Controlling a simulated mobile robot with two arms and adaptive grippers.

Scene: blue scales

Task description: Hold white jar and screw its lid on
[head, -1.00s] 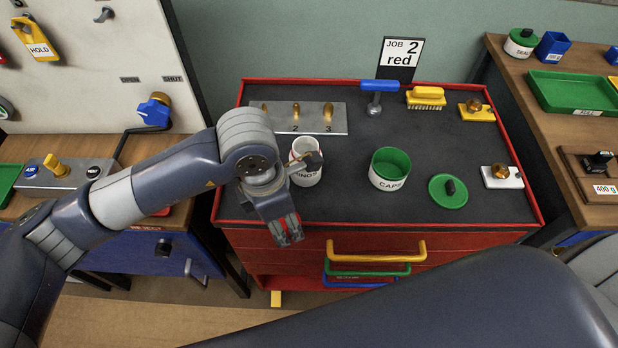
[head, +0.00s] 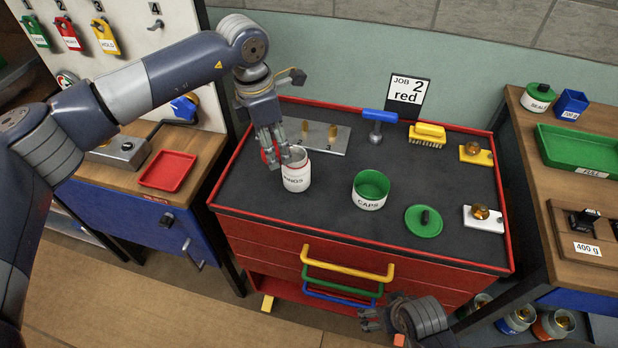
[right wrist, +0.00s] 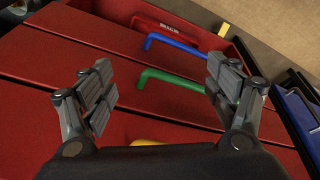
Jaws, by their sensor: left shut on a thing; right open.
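The white jar (head: 296,176), with a black-lettered label, stands upright on the dark top of the red cabinet. My left gripper (head: 281,159) is shut on its upper left side, with its fingers over part of the rim. A small red patch shows by those fingers; I cannot tell what it is. A green lid (head: 423,223) with a black knob lies flat at the right. My right gripper (head: 374,318) is low in front of the cabinet. In the right wrist view it (right wrist: 160,88) is open and empty, facing the drawers.
A metal plate with brass pegs (head: 331,136), a blue-handled tool (head: 377,125) and a yellow brush (head: 427,135) lie behind. Drawer handles (head: 346,265) stick out in front. The front middle of the top is clear.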

